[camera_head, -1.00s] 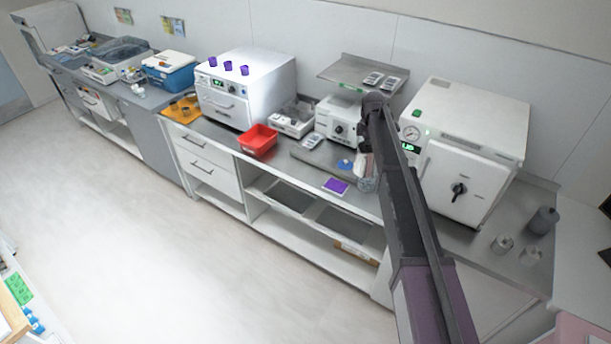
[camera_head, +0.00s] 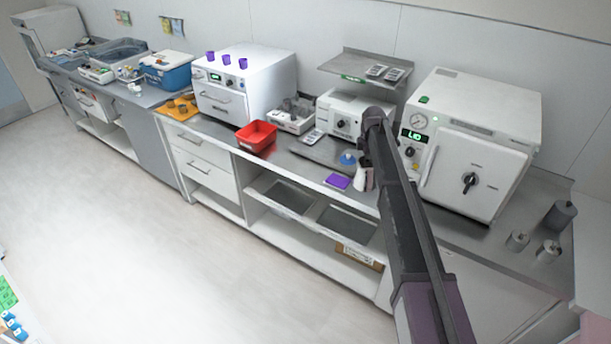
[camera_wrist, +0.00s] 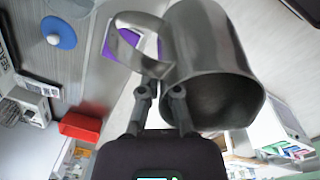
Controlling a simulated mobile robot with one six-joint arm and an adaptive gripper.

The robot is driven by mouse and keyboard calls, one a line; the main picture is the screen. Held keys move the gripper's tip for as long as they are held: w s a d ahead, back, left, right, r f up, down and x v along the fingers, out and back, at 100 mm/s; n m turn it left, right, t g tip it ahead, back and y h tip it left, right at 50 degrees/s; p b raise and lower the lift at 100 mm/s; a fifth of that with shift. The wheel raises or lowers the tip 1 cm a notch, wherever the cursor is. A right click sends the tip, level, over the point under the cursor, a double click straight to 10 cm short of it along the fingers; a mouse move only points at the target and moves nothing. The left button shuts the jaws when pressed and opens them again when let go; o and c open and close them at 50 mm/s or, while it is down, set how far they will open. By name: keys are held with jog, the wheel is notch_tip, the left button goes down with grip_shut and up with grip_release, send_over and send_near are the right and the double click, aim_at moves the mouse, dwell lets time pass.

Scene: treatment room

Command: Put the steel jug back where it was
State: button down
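The steel jug (camera_wrist: 215,60) fills the upper middle of the wrist view, its dark open mouth facing the camera and its handle loop to the left. My gripper (camera_wrist: 163,88) has its fingertips close together at the handle's end beside the jug wall, and seems shut on the jug there. In the head view the jug (camera_head: 362,179) hangs at the end of my arm, in front of the counter's front edge near the purple pad (camera_head: 338,181). My arm hides part of it and the fingertips.
A blue round object (camera_head: 348,159) lies behind the pad. A red bin (camera_head: 256,137) stands left on the counter (camera_head: 465,240). A large white autoclave (camera_head: 475,150) stands right of my arm. Small metal cups (camera_head: 517,241) and a grey canister (camera_head: 560,215) stand at the right end.

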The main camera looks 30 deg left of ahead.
jog(key=shift+f+b, duration=2.4)
jog(key=shift+f, duration=0.55)
jog(key=shift+a, duration=0.1)
